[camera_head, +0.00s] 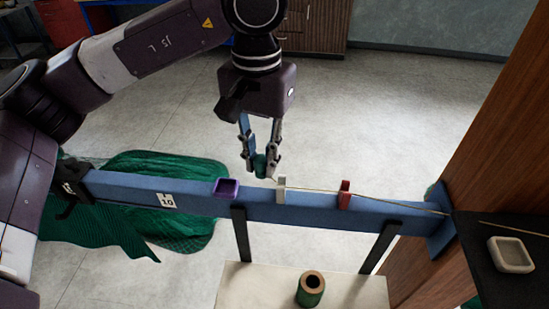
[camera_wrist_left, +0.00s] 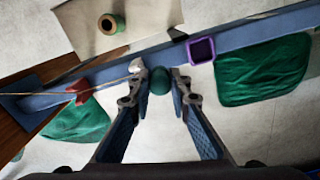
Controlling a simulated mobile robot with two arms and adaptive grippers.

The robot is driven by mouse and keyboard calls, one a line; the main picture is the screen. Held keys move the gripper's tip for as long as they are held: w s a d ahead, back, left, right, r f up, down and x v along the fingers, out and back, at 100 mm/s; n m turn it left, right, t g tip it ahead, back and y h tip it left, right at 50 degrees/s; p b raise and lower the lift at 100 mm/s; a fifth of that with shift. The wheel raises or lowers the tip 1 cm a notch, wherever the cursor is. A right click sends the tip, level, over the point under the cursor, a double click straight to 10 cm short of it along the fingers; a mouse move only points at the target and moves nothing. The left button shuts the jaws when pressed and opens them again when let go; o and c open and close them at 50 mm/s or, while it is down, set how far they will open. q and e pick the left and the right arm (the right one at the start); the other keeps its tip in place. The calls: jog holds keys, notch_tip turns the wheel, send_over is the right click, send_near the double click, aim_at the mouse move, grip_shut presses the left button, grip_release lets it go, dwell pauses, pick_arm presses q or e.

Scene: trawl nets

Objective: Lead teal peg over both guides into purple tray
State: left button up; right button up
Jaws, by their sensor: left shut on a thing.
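My left gripper (camera_head: 259,169) is shut on the teal peg (camera_head: 260,164), just behind the blue beam and above its top. The peg also shows between the fingertips in the left wrist view (camera_wrist_left: 160,80). A cord runs from the peg's side past the white guide (camera_head: 282,189) and the red guide (camera_head: 345,195) to the beam's right end. Whether it sits inside each guide is too small to tell. The purple tray (camera_head: 227,188), open and looking empty, sits on the beam left of the peg; the wrist view shows it too (camera_wrist_left: 201,50). My right gripper is out of view.
The blue beam (camera_head: 390,213) crosses the scene on dark legs. A green spool (camera_head: 311,290) stands on a pale surface in front. Green netting (camera_head: 165,170) lies at the left. A wooden post (camera_head: 494,140) and a dark shelf with a white dish (camera_head: 511,255) are at the right.

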pick_arm(q)
jog(key=shift+w+a, duration=0.1)
jog(key=shift+a, duration=3.65)
notch_tip(320, 180, down, 4)
jog(key=b, duration=0.3)
jog(key=shift+d+b, duration=0.1)
jog(key=shift+b, duration=0.25)
jog(key=shift+f+b, duration=0.4)
jog(key=shift+b, duration=0.15)
jog(key=shift+f+b, duration=0.25)
jog(key=shift+b, duration=0.2)
jog(key=o, duration=1)
notch_tip(320, 180, up, 12)
jog(key=shift+r, duration=0.1)
